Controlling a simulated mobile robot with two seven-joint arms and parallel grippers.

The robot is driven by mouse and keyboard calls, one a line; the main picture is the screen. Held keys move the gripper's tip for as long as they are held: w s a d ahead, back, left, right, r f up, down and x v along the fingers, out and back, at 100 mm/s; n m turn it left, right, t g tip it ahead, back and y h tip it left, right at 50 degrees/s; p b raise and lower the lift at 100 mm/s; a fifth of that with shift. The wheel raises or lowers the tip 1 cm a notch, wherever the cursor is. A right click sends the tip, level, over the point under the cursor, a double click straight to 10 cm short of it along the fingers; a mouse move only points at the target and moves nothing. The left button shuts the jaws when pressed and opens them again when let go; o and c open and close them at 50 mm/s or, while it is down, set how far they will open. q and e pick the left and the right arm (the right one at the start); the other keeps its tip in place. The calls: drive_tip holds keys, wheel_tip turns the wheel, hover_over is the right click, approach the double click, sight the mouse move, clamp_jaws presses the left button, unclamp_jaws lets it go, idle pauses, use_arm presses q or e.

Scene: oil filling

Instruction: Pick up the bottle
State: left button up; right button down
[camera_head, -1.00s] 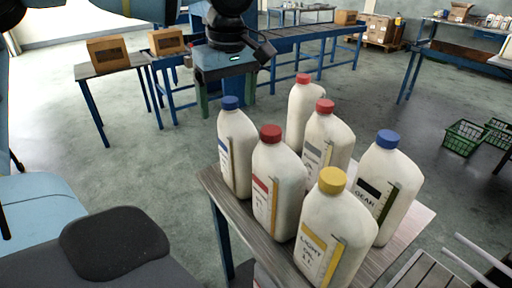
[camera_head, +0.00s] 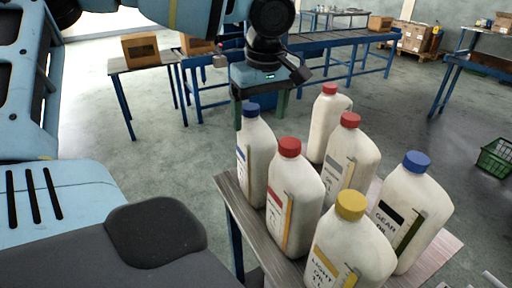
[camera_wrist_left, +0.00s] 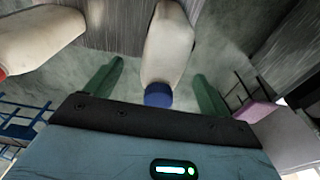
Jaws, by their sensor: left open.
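Several white bottles stand upright in a cluster on a small table. One with a blue cap (camera_head: 256,160) is at the left of the cluster. Others have red caps (camera_head: 296,205), a yellow cap (camera_head: 345,250) and another blue cap (camera_head: 413,215). In the left wrist view a blue-capped bottle (camera_wrist_left: 165,42) appears between the open fingers (camera_wrist_left: 158,69), apart from both; a red-capped bottle (camera_wrist_left: 38,38) lies to the left. My right gripper is not in view.
The table edge (camera_head: 228,188) shows at the left of the bottles, which stand close together. Behind are a side table with a cardboard box (camera_head: 140,49), a blue conveyor (camera_head: 340,42) and a green crate (camera_head: 495,157). The floor between is clear.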

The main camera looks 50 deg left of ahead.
sight(257, 124)
use_arm(q)
drive_tip(key=shift+s+a+f, duration=0.1)
drive_tip(key=shift+a+f, duration=0.05)
drive_tip(key=shift+f, duration=1)
drive_tip(key=shift+s+a+f, duration=0.1)
drive_tip(key=shift+a+f, duration=0.05)
drive_tip(key=shift+f, duration=1)
drive_tip(key=shift+r, duration=0.1)
clamp_jaws()
